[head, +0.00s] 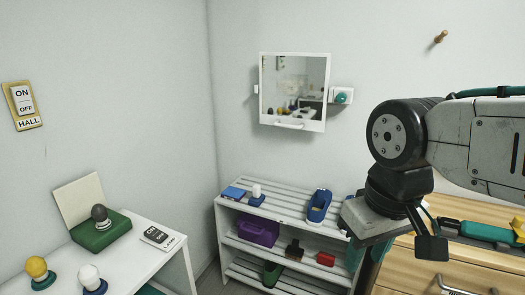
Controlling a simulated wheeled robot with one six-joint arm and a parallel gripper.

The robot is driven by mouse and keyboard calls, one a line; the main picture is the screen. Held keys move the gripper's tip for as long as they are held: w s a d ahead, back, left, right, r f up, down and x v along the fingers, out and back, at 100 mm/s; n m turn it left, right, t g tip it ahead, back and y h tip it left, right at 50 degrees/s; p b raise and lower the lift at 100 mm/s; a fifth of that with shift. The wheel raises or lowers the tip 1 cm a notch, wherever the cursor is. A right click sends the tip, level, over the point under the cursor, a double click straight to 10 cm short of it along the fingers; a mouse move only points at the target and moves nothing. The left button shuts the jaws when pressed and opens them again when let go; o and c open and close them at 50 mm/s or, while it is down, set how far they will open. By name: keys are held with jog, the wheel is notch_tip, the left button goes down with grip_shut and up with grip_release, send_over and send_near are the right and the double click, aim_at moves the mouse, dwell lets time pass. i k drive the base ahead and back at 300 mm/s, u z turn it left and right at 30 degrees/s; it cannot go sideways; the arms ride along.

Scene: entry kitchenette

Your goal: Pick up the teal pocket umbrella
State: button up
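A long teal object with a dark end, which looks like the teal pocket umbrella (488,231), lies on top of the wooden drawer cabinet (462,262) at the right edge of the head view. My gripper (432,246) hangs at the right of the view, in front of the cabinet and left of the teal object in the picture. Its dark finger parts show, but I cannot tell whether they are open or shut. I see nothing held in it. My arm fills the upper right.
A white slatted shelf (283,212) holds a blue tape dispenser (319,205), a purple case (258,230) and a red box (326,259). A white table (150,262) at lower left carries a green box (100,233) and knobbed items. A mirror (294,92) hangs behind.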

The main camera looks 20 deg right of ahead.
aim_at(477, 231)
jog(key=z, duration=0.8)
jog(key=i, duration=0.85)
jog(key=z, duration=0.7)
